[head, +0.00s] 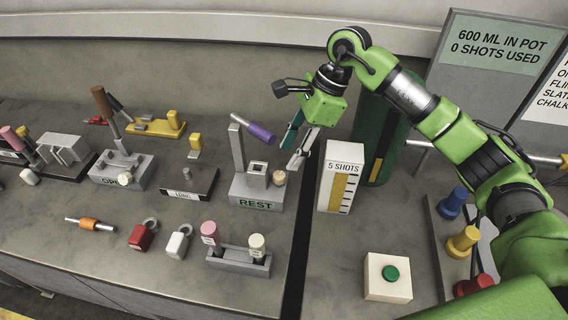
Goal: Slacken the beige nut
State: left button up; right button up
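A small beige knob-like nut (279,178) sits on the right side of the grey block marked REST (256,194). A similar pale round knob (125,179) is on the front of the grey block (113,169) at the left, whose label is partly hidden. I cannot tell for sure which is the beige nut. My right gripper (289,158) points down, just above and right of the REST block. Its teal finger and grey finger are apart, with nothing seen between them. It appears not to touch the nut. My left gripper is out of view.
A white box marked 5 SHOTS (341,176) and a green cylinder (377,140) stand right of the gripper. A purple-handled lever (260,133) rises by the REST block. Bench space before the 5 SHOTS box is clear.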

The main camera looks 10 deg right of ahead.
jog(key=shift+v, duration=2.4)
